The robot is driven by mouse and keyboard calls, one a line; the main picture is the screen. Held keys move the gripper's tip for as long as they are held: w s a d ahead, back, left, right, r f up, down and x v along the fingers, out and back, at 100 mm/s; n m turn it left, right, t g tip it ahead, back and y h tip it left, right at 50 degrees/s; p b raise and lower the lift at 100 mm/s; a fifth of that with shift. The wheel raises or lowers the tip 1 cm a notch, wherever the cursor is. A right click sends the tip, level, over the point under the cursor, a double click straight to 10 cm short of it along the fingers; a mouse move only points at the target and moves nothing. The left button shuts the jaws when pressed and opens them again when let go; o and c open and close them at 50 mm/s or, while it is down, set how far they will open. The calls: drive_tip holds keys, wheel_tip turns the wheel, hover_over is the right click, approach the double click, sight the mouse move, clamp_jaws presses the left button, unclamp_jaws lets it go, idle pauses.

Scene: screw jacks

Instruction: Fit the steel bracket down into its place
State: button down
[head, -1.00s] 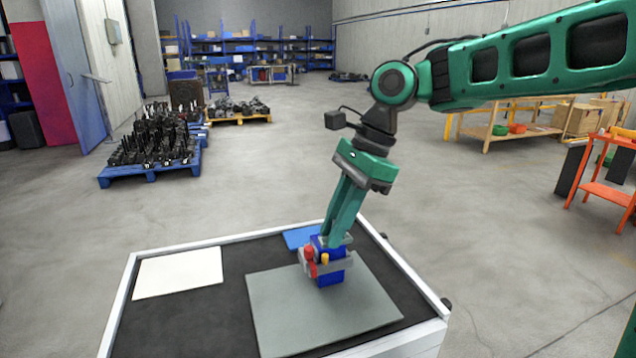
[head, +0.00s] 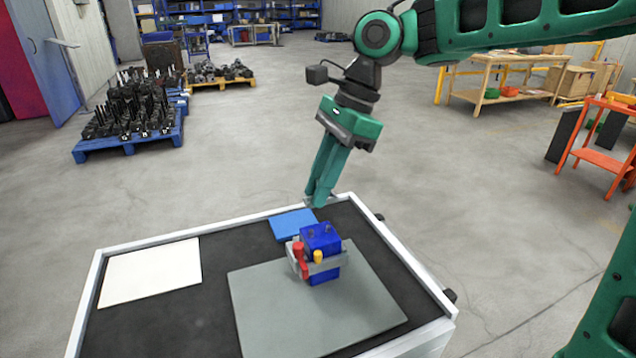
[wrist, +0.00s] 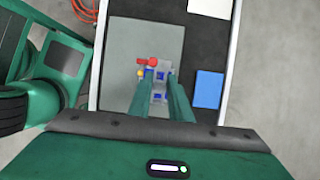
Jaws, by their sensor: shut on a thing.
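My gripper (head: 317,203) is above and a little behind the blue block (head: 322,240), with a visible gap between the fingertips and the block. In the wrist view its two fingers (wrist: 162,90) stand slightly apart. A grey piece, which looks like the steel bracket (wrist: 160,86), shows between them, with blue showing near it. In the head view the fingers hide what they hold. The blue block stands upright on the grey mat (head: 300,320), with small dark studs or holes on its top. A grey frame (head: 345,256) sits around its lower part, with red and yellow knobs.
The bench has a pale raised rim (head: 390,258). A white sheet (head: 150,272) lies at left and a blue sheet (head: 291,223) behind the block. A blue pallet with dark parts (head: 130,140) and an orange rack (head: 590,155) stand away on the floor.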

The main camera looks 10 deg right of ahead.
hover_over(314, 232)
drive_tip(key=d, duration=0.1)
drive_tip(key=shift+s+f, duration=0.2)
drive_tip(key=shift+f, duration=2.35)
drive_tip(key=shift+s+f, duration=0.1)
drive_tip(key=shift+f, duration=1.15)
drive_tip(key=c, duration=1.5)
unclamp_jaws()
drive_tip(key=shift+c, duration=0.2)
drive_tip(key=v, duration=1)
drive_tip(key=shift+r, duration=0.35)
drive_tip(key=shift+d, duration=0.2)
